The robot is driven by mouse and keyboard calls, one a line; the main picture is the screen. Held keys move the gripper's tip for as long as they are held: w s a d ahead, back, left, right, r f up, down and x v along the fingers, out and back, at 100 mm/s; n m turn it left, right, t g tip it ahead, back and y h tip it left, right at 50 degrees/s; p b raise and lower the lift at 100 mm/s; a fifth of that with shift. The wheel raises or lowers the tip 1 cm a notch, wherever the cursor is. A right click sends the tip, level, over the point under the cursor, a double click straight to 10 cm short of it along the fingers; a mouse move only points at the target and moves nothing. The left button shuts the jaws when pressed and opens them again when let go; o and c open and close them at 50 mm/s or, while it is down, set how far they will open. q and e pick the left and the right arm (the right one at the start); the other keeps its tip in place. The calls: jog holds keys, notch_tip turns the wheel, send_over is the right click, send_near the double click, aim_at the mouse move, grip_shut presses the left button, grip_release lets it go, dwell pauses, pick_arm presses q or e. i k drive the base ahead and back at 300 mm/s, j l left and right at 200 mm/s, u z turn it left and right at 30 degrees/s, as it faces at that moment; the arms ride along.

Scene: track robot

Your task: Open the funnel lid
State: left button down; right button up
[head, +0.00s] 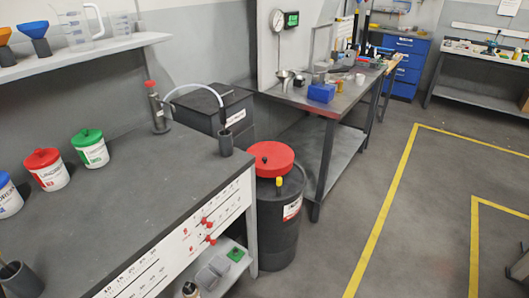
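A round red lid (272,156) lies flat and looks shut on top of a black drum (278,230). I take it to be the funnel lid; the funnel under it is hidden. A small dark knob shows on the lid, and a yellow cap (279,182) stands at its front edge. The drum stands on the floor between two workbenches and has a red and white label. Neither of my grippers shows in the head view.
A dark-topped workbench (150,190) with white tubs fills the left, close to the drum. A second bench (318,101) stands behind the drum. A dark box (212,108) with a hose is behind left. Open floor (345,215) lies to the right.

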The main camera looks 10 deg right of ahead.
aim_at(270, 155)
jog(key=i+l+u, duration=0.1)
jog(key=l, duration=0.25)
jog(key=i+l+u, duration=0.1)
jog(key=i+l, duration=0.4)
jog(key=l, duration=0.2)
jog(key=i+l+u, duration=0.15)
jog(key=l, duration=0.2)
jog(key=i, duration=0.05)
